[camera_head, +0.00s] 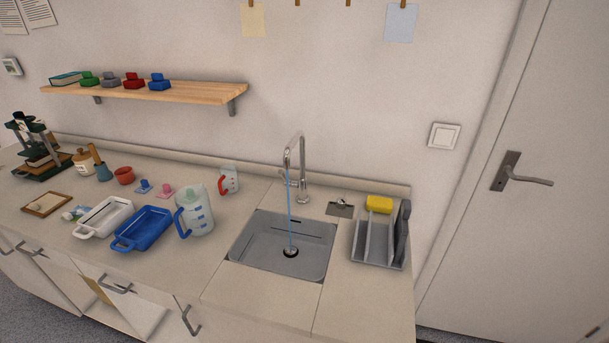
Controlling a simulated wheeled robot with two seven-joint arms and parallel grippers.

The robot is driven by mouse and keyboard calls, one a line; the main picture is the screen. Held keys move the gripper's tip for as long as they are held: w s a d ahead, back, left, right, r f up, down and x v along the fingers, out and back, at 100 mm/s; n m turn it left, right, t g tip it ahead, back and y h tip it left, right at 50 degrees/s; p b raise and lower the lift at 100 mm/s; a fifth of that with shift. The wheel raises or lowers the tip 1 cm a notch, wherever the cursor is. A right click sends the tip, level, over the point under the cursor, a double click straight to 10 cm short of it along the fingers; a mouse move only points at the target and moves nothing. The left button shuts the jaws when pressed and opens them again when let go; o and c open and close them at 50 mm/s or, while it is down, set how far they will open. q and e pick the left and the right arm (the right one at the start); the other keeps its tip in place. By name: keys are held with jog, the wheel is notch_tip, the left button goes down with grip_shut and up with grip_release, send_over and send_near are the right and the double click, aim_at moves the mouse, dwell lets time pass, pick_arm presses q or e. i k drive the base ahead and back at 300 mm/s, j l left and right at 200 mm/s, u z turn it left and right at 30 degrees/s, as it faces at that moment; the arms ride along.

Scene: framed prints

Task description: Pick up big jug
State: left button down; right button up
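The big jug (197,217) stands upright on the counter, just left of the sink. It is pale and translucent with blue markings and a blue handle on its left side. A smaller jug (231,181) with a red handle and red markings stands behind it, to the right, near the wall. Neither of my grippers shows in the head view.
A blue tray (144,229) and a white tray (104,217) lie left of the big jug. Water runs from the faucet (301,168) into the sink (262,262). A grey rack (379,243) stands right of it. The counter front (235,293) is clear.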

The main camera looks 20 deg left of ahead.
aim_at(192, 216)
jog(key=u, duration=1.45)
